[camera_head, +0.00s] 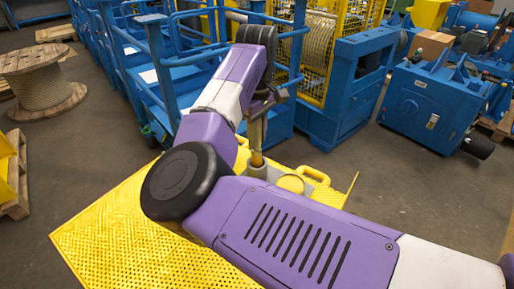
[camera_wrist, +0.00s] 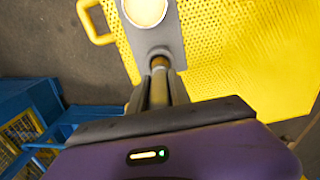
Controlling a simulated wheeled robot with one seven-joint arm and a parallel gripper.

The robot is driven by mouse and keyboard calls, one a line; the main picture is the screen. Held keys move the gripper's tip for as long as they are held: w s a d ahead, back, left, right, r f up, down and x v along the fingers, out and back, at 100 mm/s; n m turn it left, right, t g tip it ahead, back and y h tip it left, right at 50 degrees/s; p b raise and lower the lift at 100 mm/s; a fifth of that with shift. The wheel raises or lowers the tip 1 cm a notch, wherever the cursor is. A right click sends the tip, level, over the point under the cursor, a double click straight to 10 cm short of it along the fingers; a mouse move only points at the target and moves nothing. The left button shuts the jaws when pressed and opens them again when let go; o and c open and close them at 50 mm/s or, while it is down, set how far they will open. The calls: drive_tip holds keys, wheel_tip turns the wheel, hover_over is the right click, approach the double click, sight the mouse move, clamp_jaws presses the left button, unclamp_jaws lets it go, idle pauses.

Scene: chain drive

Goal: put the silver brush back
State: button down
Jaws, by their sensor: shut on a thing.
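My gripper (camera_head: 258,113) is shut on the silver brush and points down over the yellow perforated platform (camera_head: 120,228). The brush (camera_head: 256,157) stands about upright below the fingers, with a brass-coloured band showing. Its lower end meets a grey holder (camera_head: 257,171); I cannot tell how deep it sits. In the wrist view, my gripper (camera_wrist: 160,88) closes around the brush, and its brassy part (camera_wrist: 160,62) shows at a round opening in the grey plate (camera_wrist: 158,38). The fingers hide most of the brush.
A round cream-topped pot (camera_wrist: 145,10) is beside the brush on the grey plate. A yellow handle (camera_wrist: 92,22) rises at the platform's edge. Blue railings (camera_head: 165,75) and a blue machine (camera_head: 435,107) stand behind. A cable spool (camera_head: 40,82) is far left.

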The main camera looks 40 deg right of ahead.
sight(257, 151)
drive_tip(key=shift+f+p, duration=0.3)
drive_tip(key=shift+f, duration=2.2)
drive_tip(key=shift+f, duration=0.15)
drive_tip(key=c, duration=1.2)
unclamp_jaws()
wheel_tip(257, 151, up, 12)
drive_tip(key=shift+r+b, duration=0.15)
drive_tip(key=shift+b, duration=0.95)
